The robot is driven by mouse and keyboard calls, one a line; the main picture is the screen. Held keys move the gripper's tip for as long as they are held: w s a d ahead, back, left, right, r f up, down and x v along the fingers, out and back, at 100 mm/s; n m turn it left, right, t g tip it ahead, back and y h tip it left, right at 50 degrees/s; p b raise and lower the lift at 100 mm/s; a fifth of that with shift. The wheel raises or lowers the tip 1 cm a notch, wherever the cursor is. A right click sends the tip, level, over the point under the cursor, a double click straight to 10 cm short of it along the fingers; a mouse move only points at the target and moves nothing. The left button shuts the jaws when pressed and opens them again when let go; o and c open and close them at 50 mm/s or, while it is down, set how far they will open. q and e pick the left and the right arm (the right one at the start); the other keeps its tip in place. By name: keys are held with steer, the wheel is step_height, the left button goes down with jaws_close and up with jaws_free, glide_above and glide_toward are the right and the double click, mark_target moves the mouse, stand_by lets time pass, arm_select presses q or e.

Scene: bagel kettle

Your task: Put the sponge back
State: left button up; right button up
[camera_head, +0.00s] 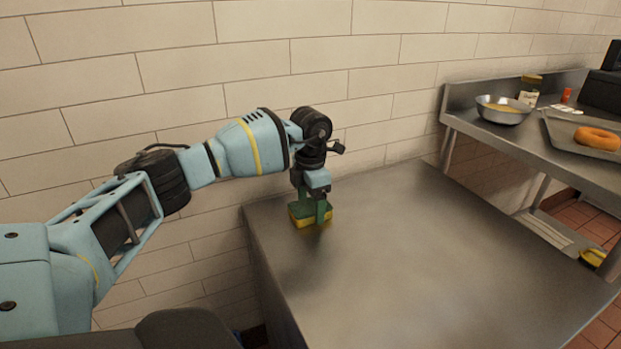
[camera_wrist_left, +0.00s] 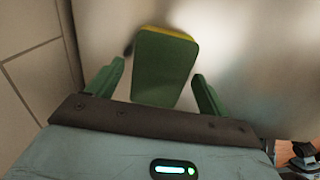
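The sponge (camera_head: 298,217) has a green top and a yellow underside. It lies near the back left corner of the steel table (camera_head: 430,260). My left gripper (camera_head: 312,212) points down right at the sponge, with green fingers. In the left wrist view, the sponge (camera_wrist_left: 165,70) shows between the two fingers, with a gap on each side. The left gripper is open and does not hold it. Part of the sponge is hidden behind a finger in the head view.
A tiled wall (camera_head: 290,60) runs close behind the table. Most of the tabletop is bare.

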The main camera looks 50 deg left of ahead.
mark_target(311, 206)
arm_select(q)
steer(key=shift+r, duration=0.15)
step_height(311, 206, up, 12)
steer(key=p, duration=0.2)
stand_by(0.4)
